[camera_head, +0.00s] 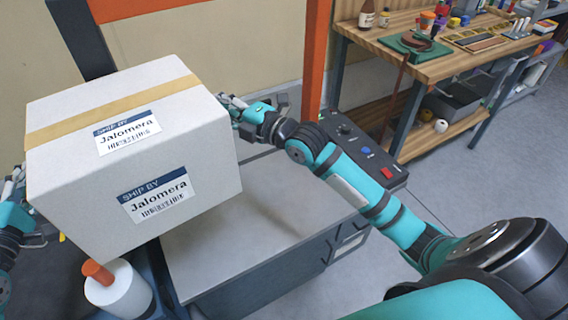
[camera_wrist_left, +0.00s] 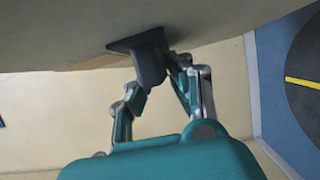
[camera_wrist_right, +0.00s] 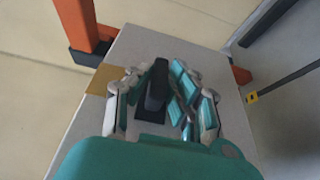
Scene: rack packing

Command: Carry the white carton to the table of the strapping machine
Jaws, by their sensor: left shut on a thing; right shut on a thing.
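The white carton (camera_head: 90,185), with a tan tape strip and two "Jalomera" labels, is held upright between my two grippers. My left gripper (camera_head: 18,185) is at its left side, partly cut off by the picture edge. In the left wrist view its fingers are shut on a black handle (camera_wrist_left: 150,58) on the carton. My right gripper (camera_head: 236,108) is at the right side, shut on another black handle (camera_wrist_right: 155,85) in the right wrist view. The strapping machine's grey table (camera_head: 290,215) shows below and right of the carton. The carton hides its left part; I cannot tell whether they touch.
The machine's orange arch (camera_head: 315,55) stands behind the table. A control panel (camera_head: 365,150) with buttons is at the table's right. A white cylinder with an orange top (camera_head: 120,292) stands below the carton. A wooden workbench (camera_head: 390,45) holds tools at the back right.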

